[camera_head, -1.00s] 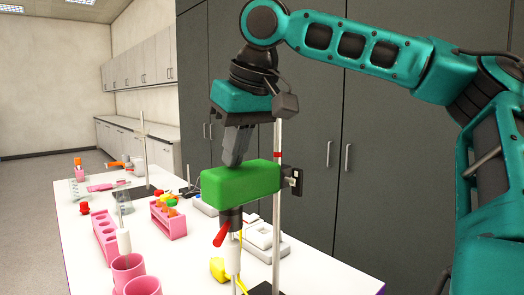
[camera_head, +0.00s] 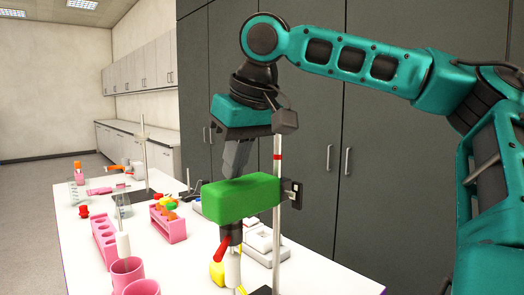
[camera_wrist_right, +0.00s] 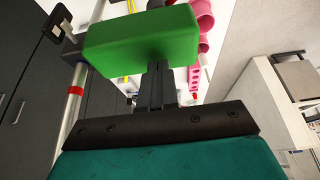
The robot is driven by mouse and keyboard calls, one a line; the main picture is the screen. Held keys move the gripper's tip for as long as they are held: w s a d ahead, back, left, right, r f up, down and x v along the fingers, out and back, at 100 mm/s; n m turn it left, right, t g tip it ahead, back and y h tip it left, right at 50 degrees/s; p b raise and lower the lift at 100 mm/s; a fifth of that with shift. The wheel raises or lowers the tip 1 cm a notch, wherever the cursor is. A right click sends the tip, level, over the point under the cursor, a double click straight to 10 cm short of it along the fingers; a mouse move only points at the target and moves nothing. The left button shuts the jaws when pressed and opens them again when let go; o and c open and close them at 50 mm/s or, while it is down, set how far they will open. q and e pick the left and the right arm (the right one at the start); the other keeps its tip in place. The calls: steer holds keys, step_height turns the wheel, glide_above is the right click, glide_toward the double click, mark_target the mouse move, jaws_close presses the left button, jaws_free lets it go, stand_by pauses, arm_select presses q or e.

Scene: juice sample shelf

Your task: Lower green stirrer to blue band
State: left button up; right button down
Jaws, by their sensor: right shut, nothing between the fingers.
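The green stirrer (camera_head: 240,199) is a block clamped to a thin upright metal pole (camera_head: 277,215). It also shows in the right wrist view (camera_wrist_right: 140,42). A red band (camera_head: 278,157) is on the pole above the stirrer. No blue band shows in either view. My right gripper (camera_head: 231,176) is shut and empty, pointing down. Its fingertips are at the top of the stirrer and appear to touch it. In the wrist view the closed fingers (camera_wrist_right: 158,72) end at the stirrer's edge. My left gripper is not in view.
Below the stirrer are a red lever (camera_head: 221,248) and a white cylinder (camera_head: 232,268). Pink cups (camera_head: 126,273) and pink racks (camera_head: 168,225) stand to the left on the white table (camera_head: 325,270). Grey cabinets (camera_head: 400,150) stand behind. The table's right front is bare.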

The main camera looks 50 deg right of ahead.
steer(key=shift+f, duration=0.55)
stand_by(0.9)
steer(key=shift+r, duration=0.1)
step_height(320, 180, up, 2)
steer(key=p, duration=0.3)
steer(key=shift+r+p, duration=0.15)
steer(key=shift+p, duration=0.15)
step_height(320, 180, up, 2)
steer(key=shift+p, duration=0.7)
steer(key=shift+r, duration=0.8)
